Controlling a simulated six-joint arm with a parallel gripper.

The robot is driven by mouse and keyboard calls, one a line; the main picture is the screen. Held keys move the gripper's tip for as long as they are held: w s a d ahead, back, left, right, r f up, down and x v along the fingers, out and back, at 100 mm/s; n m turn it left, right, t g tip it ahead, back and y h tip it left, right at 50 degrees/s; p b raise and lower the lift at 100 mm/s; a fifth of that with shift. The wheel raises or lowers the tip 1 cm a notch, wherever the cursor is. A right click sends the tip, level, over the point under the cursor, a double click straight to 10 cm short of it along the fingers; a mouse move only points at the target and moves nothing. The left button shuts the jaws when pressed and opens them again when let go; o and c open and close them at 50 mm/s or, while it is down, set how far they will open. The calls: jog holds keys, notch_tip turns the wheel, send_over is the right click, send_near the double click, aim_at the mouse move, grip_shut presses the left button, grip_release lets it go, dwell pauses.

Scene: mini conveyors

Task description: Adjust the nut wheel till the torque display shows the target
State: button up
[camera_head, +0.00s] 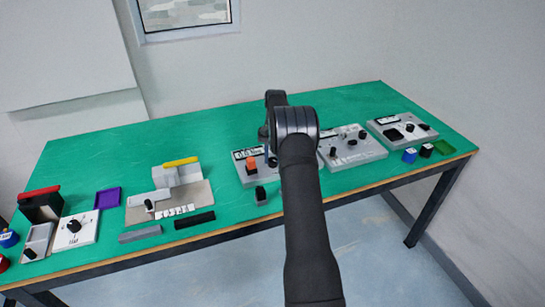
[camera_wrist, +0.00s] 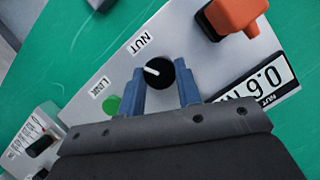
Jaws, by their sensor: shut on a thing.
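The nut wheel (camera_wrist: 158,73) is a small black knob with a white pointer line, beside the label NUT on a light grey panel (camera_wrist: 190,50). In the wrist view the two blue fingers of my gripper (camera_wrist: 162,82) are closed around opposite sides of it. The torque display (camera_wrist: 268,80) is a white strip with black digits, partly hidden behind a finger and seen turned round, so I cannot read its value surely. It also shows small in the head view (camera_head: 247,153). In that view my arm hides the knob and the fingertips.
An orange block-shaped part (camera_wrist: 236,14) sits on the same panel near the knob. A green button (camera_wrist: 111,106) lies by the label LINK. Other grey panels stand to the right (camera_head: 350,147) and far right (camera_head: 402,130). Bare green table (camera_head: 120,145) surrounds the devices.

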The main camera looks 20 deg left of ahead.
jog(key=shift+m, duration=0.6)
jog(key=shift+y, duration=0.3)
jog(key=o, duration=1)
jog(key=shift+v, duration=3.75)
